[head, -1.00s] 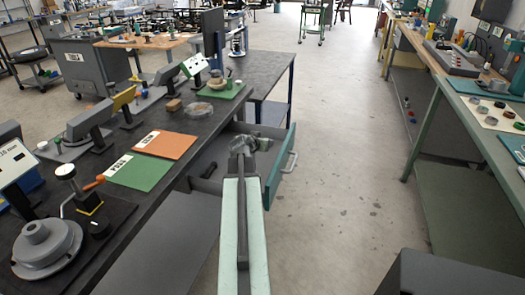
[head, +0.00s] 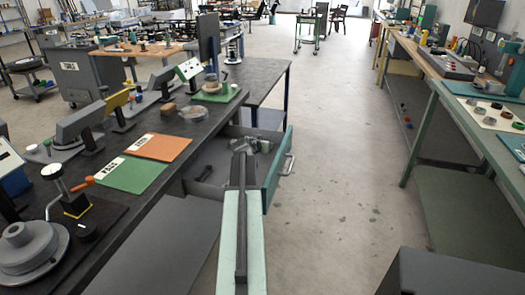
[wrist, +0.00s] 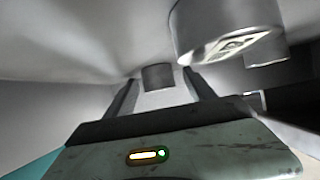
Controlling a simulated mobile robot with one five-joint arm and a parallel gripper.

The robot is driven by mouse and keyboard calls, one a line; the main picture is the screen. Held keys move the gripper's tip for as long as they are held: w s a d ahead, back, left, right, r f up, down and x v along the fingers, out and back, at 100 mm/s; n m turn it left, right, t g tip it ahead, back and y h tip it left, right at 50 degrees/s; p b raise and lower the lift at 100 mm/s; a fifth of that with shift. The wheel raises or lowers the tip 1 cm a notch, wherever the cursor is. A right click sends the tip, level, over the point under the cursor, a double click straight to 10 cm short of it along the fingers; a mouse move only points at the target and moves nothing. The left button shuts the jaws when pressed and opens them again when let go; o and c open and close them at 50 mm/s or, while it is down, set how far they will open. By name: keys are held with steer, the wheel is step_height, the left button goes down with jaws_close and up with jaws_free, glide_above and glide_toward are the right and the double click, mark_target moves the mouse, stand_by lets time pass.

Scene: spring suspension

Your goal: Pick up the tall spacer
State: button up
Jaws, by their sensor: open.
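My gripper (wrist: 158,88) is open in the wrist view, its two dark fingers reaching forward inside a light grey space. A short grey metal cylinder (wrist: 158,77) shows just beyond and between the fingertips; I cannot tell whether it touches them. A larger metal cylinder (wrist: 226,32) stands close on the right, with another cylinder (wrist: 268,52) behind it. I cannot tell for sure which is the tall spacer. In the head view my gripper (head: 250,146) is at the open drawer (head: 272,178), and my arm hides part of the inside.
The dark bench (head: 130,222) runs along the left, with a green mat (head: 133,174) and an orange mat (head: 160,146). A green-framed bench (head: 440,105) is on the right. The floor between is clear.

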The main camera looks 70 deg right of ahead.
jaws_close()
steer(key=shift+r, duration=0.1)
step_height(320, 180, up, 10)
steer(key=p, duration=1)
steer(key=shift+r, duration=0.1)
